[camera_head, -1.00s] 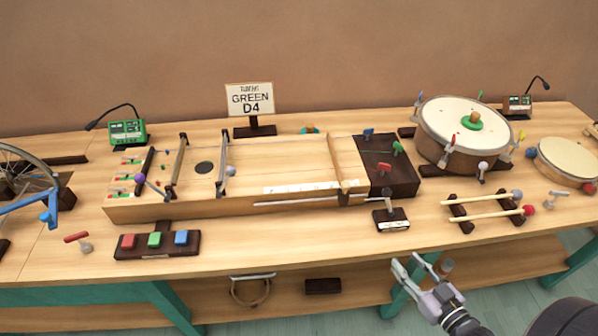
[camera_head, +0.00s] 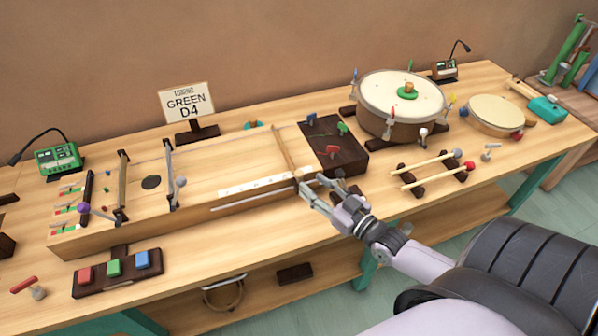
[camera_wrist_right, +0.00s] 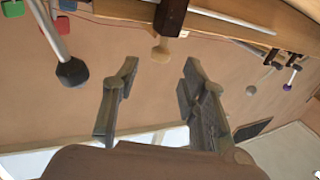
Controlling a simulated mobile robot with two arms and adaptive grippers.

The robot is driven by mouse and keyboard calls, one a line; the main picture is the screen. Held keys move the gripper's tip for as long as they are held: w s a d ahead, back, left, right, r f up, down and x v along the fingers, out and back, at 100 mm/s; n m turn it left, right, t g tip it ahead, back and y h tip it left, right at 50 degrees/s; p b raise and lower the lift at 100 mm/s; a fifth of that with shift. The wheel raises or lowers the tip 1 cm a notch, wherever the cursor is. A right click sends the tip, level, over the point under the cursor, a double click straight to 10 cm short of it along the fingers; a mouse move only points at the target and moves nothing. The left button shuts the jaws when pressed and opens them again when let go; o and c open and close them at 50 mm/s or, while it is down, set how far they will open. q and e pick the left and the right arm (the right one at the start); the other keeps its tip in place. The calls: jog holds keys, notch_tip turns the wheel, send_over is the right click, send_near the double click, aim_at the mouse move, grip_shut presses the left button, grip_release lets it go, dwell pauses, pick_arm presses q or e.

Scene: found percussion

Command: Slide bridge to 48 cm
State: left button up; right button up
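The sliding bridge (camera_head: 286,149) is a thin wooden bar lying across the long wooden string box (camera_head: 225,157), near its right end. A white scale strip (camera_head: 256,185) runs along the box's front edge; its numbers are too small to read. My right gripper (camera_head: 311,184) is at the bridge's front end, its fingers apart. In the right wrist view, a dark block with a tan knob (camera_wrist_right: 162,50), seemingly the bridge's front end, shows between and just beyond the open fingertips (camera_wrist_right: 160,65). Contact cannot be made out. My left gripper is out of view.
A dark block with coloured levers (camera_head: 335,155) stands right of the bridge. Two mallets on a rack (camera_head: 428,172) and a large drum (camera_head: 400,95) are further right. Red, green and blue buttons (camera_head: 114,267) are at the front left. A "GREEN D4" sign (camera_head: 187,103) stands behind.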

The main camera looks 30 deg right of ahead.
aim_at(302, 176)
jog(key=w, duration=0.4)
jog(key=w+a, duration=0.1)
jog(key=w, duration=0.1)
jog(key=shift+w, duration=0.25)
jog(key=shift+c, duration=0.2)
grip_shut()
dwell(0.5)
